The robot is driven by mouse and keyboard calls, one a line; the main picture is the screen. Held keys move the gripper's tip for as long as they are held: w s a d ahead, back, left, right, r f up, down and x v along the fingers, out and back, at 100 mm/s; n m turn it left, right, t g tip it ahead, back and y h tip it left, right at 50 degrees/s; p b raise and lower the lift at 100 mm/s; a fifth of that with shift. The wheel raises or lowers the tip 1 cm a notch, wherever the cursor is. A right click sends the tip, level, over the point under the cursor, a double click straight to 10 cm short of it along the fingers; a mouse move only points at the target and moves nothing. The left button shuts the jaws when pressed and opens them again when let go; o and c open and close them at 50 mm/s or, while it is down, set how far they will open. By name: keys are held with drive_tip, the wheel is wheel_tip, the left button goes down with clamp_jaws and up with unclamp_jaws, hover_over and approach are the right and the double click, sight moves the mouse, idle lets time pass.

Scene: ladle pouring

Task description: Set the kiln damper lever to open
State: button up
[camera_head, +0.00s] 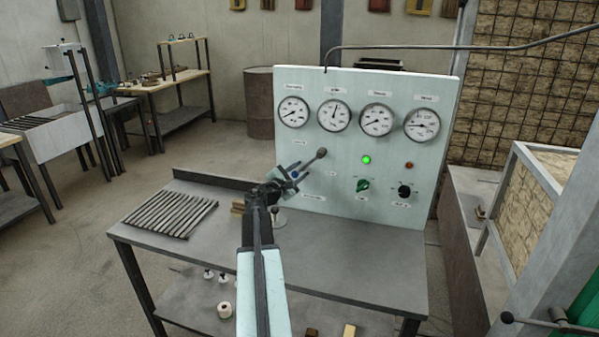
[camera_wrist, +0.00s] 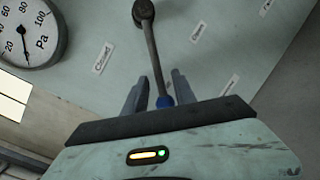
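The damper lever (camera_head: 321,153) is on the pale green panel (camera_head: 335,181), a thin rod with a dark round knob. In the head view it slants up and right from my gripper (camera_head: 294,171). The wrist view shows the lever (camera_wrist: 150,45) and a blue part at its lower end. My gripper (camera_wrist: 158,80) has its two fingers apart, one on each side of the lower rod, with gaps showing; contact cannot be told. A "Closed" label (camera_wrist: 103,58) is left of the lever.
Gauges (camera_head: 334,115) line the panel top. A green light (camera_head: 366,160), a red light (camera_head: 409,165), a green knob (camera_head: 362,185) and a black knob (camera_head: 404,190) sit right of the lever. Rods (camera_head: 170,214) lie on the grey table (camera_head: 330,262), whose right part is clear.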

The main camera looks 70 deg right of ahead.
clamp_jaws()
idle(1.3)
